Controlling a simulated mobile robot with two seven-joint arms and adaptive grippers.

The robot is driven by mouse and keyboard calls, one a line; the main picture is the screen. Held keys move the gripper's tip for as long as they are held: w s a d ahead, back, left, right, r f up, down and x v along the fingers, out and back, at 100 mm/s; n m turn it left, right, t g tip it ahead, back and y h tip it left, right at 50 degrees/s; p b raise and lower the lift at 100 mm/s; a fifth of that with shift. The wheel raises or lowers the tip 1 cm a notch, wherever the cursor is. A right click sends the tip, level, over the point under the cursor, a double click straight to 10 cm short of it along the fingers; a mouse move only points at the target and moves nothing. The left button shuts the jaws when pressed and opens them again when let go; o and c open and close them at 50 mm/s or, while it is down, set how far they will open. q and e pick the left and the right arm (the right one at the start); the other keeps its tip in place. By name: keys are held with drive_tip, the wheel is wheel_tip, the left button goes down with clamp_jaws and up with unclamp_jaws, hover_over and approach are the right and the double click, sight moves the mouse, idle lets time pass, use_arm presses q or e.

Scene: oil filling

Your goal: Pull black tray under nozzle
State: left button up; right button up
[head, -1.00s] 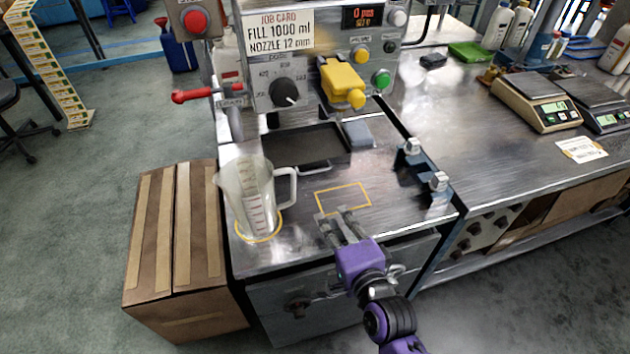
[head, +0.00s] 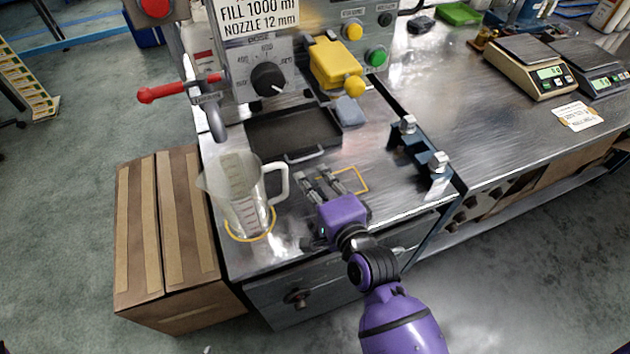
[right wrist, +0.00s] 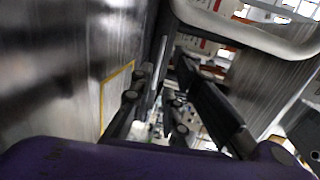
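The black tray (head: 292,132) lies flat at the back of the steel bench, under the machine's front panel, with its light handle (head: 306,155) facing me. My right gripper (head: 325,174) is open and empty, low over the bench in front of that handle and apart from it. Its fingers also show spread in the right wrist view (right wrist: 170,90). A yellow block (head: 335,65) with a round knob juts from the panel above the tray's right side. A grey spout (head: 215,122) hangs under the red lever at left. I cannot tell which is the nozzle. My left gripper is out of view.
A clear measuring jug (head: 240,198) stands on a yellow ring, left of my right gripper. A yellow rectangle (head: 359,184) is marked on the bench. A blue bracket (head: 420,155) stands to the right. A grey block (head: 347,111) is beside the tray.

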sight(302, 164)
drive_tip(key=x, duration=0.7)
drive_tip(key=shift+w, duration=0.3)
drive_tip(key=shift+c, duration=0.2)
clamp_jaws()
